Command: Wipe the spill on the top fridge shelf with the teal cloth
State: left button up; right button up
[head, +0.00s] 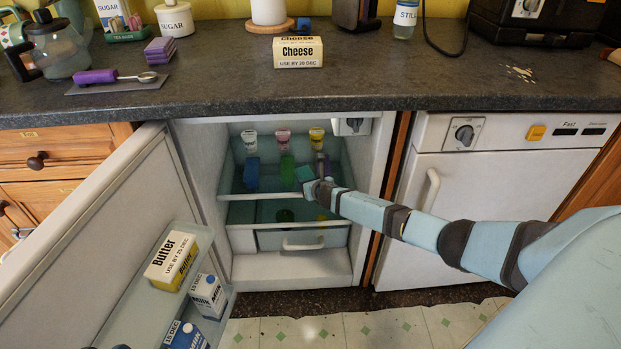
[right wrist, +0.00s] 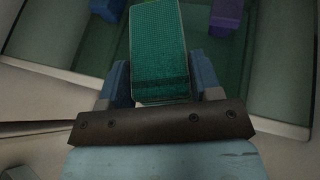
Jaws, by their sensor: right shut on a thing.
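The teal cloth (head: 304,174) is at the tip of my right gripper (head: 315,185), inside the open fridge at the front of the top shelf (head: 270,196). In the right wrist view the cloth (right wrist: 159,45) is a flat, textured teal block between the two blue fingers of the gripper (right wrist: 160,85), which is shut on it. I cannot tell whether the cloth touches the shelf. Blue (head: 252,172), green (head: 287,170) and purple (head: 320,165) items stand further back on that shelf. I cannot make out the spill clearly. My left gripper is not in view.
The fridge door (head: 100,225) is swung open to the left, its rack holding a butter box (head: 171,261) and milk cartons (head: 208,296). The worktop (head: 220,85) overhangs the fridge. A drawer (head: 303,240) lies below the shelf. A white appliance (head: 470,215) stands right.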

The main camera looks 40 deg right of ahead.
aim_at(311, 171)
jog(key=shift+s+a, duration=0.1)
jog(key=shift+s, duration=0.05)
jog(key=shift+s+a+p, duration=0.5)
jog(key=shift+s+p, duration=0.1)
jog(key=shift+s, duration=0.3)
jog(key=shift+w, duration=0.1)
jog(key=shift+w+d+b, duration=0.3)
jog(key=shift+w+d, duration=0.3)
jog(key=shift+w, duration=0.3)
jog(key=shift+w+d+b, duration=0.3)
jog(key=shift+w+d, duration=0.25)
jog(key=shift+w, duration=0.35)
jog(key=shift+w+d+f+b, duration=0.1)
jog(key=shift+w+d+b, duration=0.3)
jog(key=shift+w, duration=0.25)
jog(key=shift+w+d+b, duration=0.3)
jog(key=shift+w+d, duration=0.05)
jog(key=shift+w, duration=0.3)
jog(key=shift+w+d, duration=0.35)
jog(key=shift+w, duration=0.2)
